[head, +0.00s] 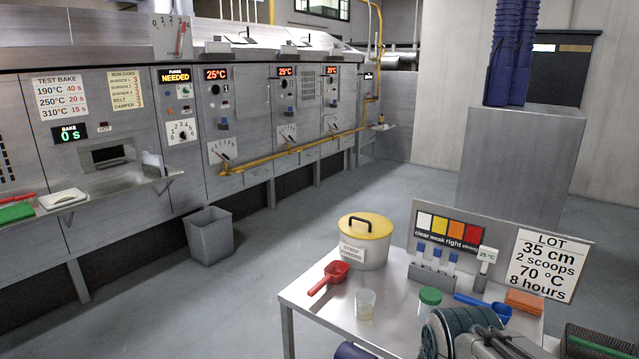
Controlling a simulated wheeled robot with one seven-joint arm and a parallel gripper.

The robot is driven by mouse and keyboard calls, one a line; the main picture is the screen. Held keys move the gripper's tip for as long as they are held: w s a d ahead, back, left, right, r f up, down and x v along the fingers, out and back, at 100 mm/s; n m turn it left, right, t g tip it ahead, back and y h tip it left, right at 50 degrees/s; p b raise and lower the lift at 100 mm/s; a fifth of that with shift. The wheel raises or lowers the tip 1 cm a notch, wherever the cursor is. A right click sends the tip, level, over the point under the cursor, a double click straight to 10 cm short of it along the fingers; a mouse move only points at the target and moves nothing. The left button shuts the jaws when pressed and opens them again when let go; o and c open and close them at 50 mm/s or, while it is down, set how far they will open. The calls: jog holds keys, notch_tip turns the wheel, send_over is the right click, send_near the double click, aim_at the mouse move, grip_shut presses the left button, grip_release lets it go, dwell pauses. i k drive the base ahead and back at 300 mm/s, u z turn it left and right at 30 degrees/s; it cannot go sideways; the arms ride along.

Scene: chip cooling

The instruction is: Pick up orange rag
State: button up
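The orange rag (524,300) looks like a small folded pad. It lies at the right end of the metal table (305,290), in front of the LOT sign and to the right of the blue scoop (502,312). My arm comes in at the bottom right, and my gripper (497,343) is grey and partly cut off by the lower edge. It appears nearer the camera than the rag, below and left of it in the picture. Its fingertips are not clearly seen. Nothing shows the gripper touching the rag.
On the table are a yellow-lidded tub (364,246), red scoop (330,277), clear cup (365,304), green-capped jar (429,299) and vial rack (432,275). An upright sign panel (490,235) stands at the back. Open floor lies left, with a grey bin (209,236).

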aim_at(517, 300)
jog(key=z, duration=1.05)
jog(key=k, duration=0.8)
jog(key=u, duration=0.85)
jog(key=i, duration=0.5)
